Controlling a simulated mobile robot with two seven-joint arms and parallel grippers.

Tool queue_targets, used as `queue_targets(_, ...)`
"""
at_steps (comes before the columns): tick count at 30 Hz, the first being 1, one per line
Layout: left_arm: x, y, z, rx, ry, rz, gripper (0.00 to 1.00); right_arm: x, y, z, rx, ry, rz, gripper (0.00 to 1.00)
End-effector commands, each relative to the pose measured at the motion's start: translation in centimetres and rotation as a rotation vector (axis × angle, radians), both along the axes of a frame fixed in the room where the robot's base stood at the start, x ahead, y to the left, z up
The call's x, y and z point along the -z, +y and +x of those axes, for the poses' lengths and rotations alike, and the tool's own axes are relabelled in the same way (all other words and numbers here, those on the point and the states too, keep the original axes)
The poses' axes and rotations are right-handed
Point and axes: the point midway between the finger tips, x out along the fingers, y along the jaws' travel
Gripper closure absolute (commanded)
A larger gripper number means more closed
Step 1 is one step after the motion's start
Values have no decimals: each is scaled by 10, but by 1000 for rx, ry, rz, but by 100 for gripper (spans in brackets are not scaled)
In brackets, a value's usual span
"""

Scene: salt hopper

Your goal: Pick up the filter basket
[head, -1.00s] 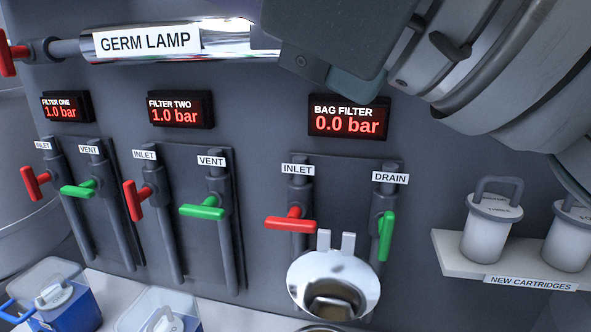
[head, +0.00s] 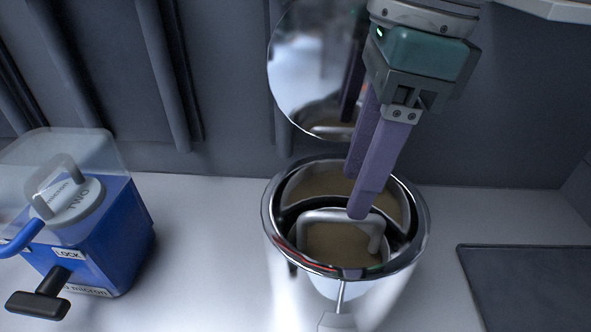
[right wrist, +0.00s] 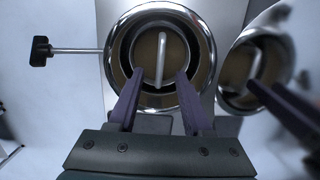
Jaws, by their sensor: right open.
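The filter basket (head: 337,242) sits inside the shiny round housing (head: 420,215) on the counter. It has a brownish inside and a pale bail handle (head: 335,215) standing up across it. In the right wrist view the handle (right wrist: 162,55) runs up and down the basket's middle. My right gripper (head: 358,195) is open and points down at the housing mouth, purple fingers by the handle. In the right wrist view its fingertips (right wrist: 160,74) lie on either side of the handle, apart from it. My left gripper is not in view.
The housing's mirror-like lid (head: 305,65) stands open behind the mouth, close to my right gripper. A blue cartridge unit (head: 125,225) with a clear cover is at left. A dark mat (head: 530,285) lies at right. Pale counter is clear between. A black knob (right wrist: 41,51) sticks out from the housing.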

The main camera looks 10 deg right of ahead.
Motion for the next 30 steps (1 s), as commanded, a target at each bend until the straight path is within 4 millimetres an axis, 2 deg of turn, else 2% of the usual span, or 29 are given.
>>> queue_targets(5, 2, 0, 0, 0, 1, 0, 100, 17, 3, 0, 1, 3, 2, 50)
queue_targets(13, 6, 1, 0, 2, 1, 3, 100, 57, 9, 2, -1, 3, 4, 50)
queue_targets(22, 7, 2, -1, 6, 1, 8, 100, 63, 9, 3, -1, 0, 4, 50)
queue_targets(30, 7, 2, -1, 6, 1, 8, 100, 63, 9, 3, -1, 0, 4, 79)
